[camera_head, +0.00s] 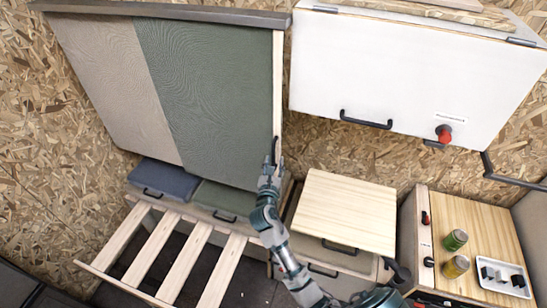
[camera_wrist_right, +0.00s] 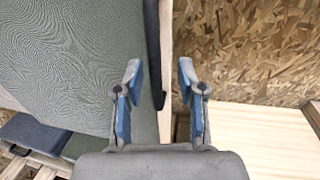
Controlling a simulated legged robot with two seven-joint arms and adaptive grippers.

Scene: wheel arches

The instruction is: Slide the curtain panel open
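The green fabric curtain panel (camera_head: 205,95) hangs at the upper left in the head view, beside a beige panel (camera_head: 110,85). A pale wooden strip (camera_head: 278,80) runs down its right edge, with a dark handle (camera_head: 275,150) near the lower end. My right gripper (camera_head: 272,165) is at this handle. In the right wrist view the green panel (camera_wrist_right: 65,60) fills the left side. The dark handle (camera_wrist_right: 154,50) and wooden strip (camera_wrist_right: 166,70) lie between the open fingers of my right gripper (camera_wrist_right: 159,80); neither finger visibly closes on them. My left gripper is not in view.
A white cabinet (camera_head: 400,65) hangs at the upper right. Below are a wooden tabletop (camera_head: 345,210), a slatted frame (camera_head: 150,255) and blue cushion (camera_head: 163,178). A side counter (camera_head: 470,215) carries two jars and a white tray (camera_head: 500,278).

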